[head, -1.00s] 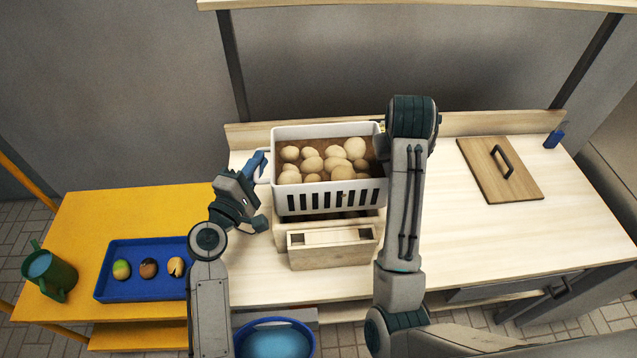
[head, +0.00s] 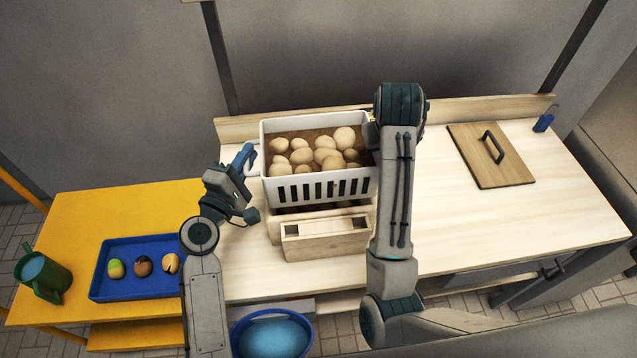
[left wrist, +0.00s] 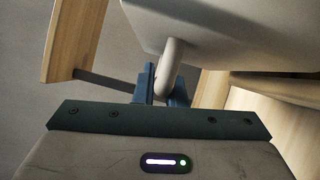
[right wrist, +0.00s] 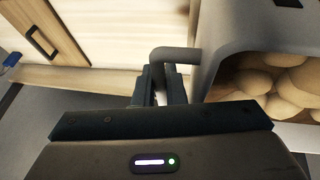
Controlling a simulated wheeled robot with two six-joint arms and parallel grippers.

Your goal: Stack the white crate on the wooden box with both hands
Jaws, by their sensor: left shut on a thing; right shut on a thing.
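The white crate (head: 319,188), full of potatoes, looks level above the worktop. My left gripper (head: 248,157) is shut on its left handle, which also shows in the left wrist view (left wrist: 172,62). My right gripper (right wrist: 160,85) is shut on the other handle (right wrist: 178,54); in the head view my right arm hides that grip. A pale wooden box (head: 274,229) shows below the crate's front edge, mostly hidden by it. I cannot tell whether crate and box touch.
A smaller wooden holder (head: 325,245) stands just in front. A wooden lid (head: 480,165) lies on the right of the worktop (head: 510,225). A blue tray (head: 130,292) and green can (head: 45,278) are on the yellow table. A blue tub (head: 272,336) is below.

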